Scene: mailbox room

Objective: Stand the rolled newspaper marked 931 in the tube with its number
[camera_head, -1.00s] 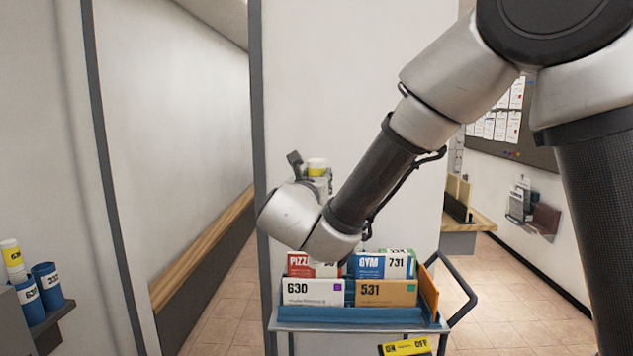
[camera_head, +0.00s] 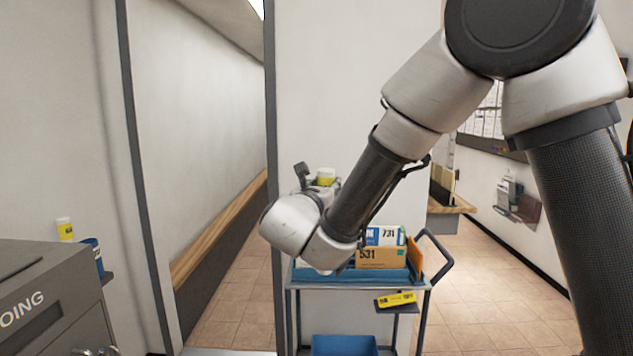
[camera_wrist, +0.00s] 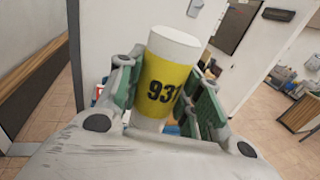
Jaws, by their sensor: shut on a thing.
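The rolled newspaper (camera_wrist: 160,85) is white with a yellow band marked 931, though the last digit is partly cut off. My gripper (camera_wrist: 165,98) is shut on it in the wrist view, with green-padded fingers on both sides of the band. At the far left, a blue tube (camera_head: 92,254) stands on a dark shelf, mostly hidden by a grey cabinet. A white roll with a yellow band (camera_head: 64,229) shows beside it. No tube number is readable now.
A cart (camera_head: 352,284) with mail boxes marked 531 and 731 stands behind my arm, with a blue bin (camera_head: 344,345) below. The grey cabinet (camera_head: 45,310) fills the lower left. A wooden-topped ledge (camera_head: 215,235) runs along the corridor wall. Tiled floor is clear at right.

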